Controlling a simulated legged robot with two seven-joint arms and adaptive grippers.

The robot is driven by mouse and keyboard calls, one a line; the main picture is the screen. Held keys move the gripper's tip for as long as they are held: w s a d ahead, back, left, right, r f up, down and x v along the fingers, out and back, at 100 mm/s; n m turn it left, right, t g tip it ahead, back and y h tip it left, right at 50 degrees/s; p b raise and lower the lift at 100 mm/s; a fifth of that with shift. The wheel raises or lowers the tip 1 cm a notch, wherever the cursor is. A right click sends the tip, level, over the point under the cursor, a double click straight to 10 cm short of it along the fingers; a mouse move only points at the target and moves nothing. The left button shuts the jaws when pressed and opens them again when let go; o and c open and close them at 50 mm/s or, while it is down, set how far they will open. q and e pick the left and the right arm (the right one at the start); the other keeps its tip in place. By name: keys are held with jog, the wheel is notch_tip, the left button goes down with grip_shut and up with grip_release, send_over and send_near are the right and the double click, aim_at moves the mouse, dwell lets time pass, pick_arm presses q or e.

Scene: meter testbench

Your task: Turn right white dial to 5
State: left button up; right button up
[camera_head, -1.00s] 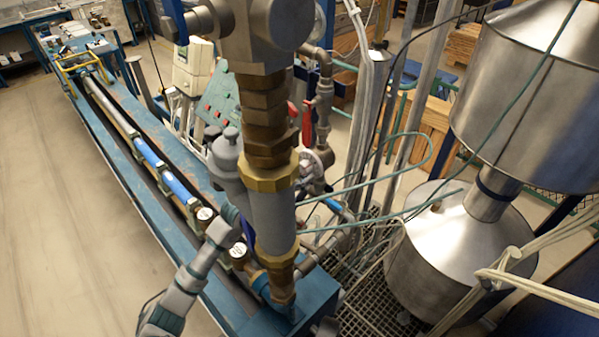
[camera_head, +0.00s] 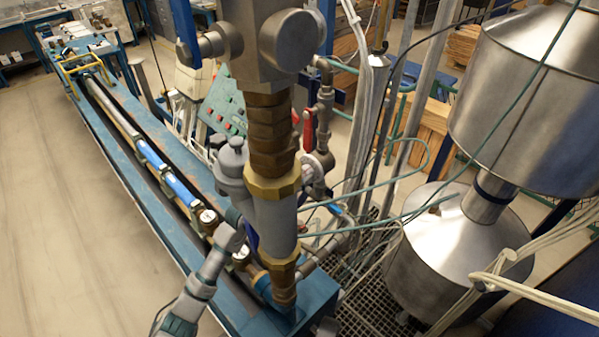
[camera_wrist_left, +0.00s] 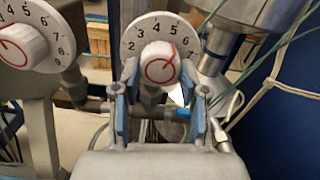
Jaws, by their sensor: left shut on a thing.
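In the left wrist view, the right white dial (camera_wrist_left: 160,24) has a round face with the numbers 2 to 7 readable around its upper edge. 4 and 5 are near the top. Its white knob (camera_wrist_left: 159,63) carries a red ring-like mark, and the exact number it points to is too small to tell. My left gripper (camera_wrist_left: 160,77) is shut on this knob, one finger on each side. In the head view my left gripper (camera_head: 236,230) is beside the thick vertical pipe, and the dials cannot be made out there. My right gripper is not in view.
A second white dial (camera_wrist_left: 22,45) stands close by on the left in the wrist view. The thick vertical pipe (camera_head: 273,222) rises beside my left gripper. A long blue bench (camera_head: 140,190) runs to the far left. Metal tanks (camera_head: 440,245) stand at the right.

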pick_arm(q)
jog(key=shift+r+n+p, duration=0.35)
jog(key=shift+n+p, duration=0.55)
jog(key=shift+p, duration=0.05)
jog(key=shift+f+n, duration=0.2)
jog(key=shift+n, duration=0.1)
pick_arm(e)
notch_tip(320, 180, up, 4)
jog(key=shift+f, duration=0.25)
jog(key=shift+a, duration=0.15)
pick_arm(q)
jog(key=o, duration=1)
jog(key=shift+f, duration=0.1)
jog(key=shift+o, duration=0.7)
jog(key=shift+w+d+f, duration=0.1)
jog(key=shift+w+f, duration=0.05)
jog(key=shift+w, duration=0.05)
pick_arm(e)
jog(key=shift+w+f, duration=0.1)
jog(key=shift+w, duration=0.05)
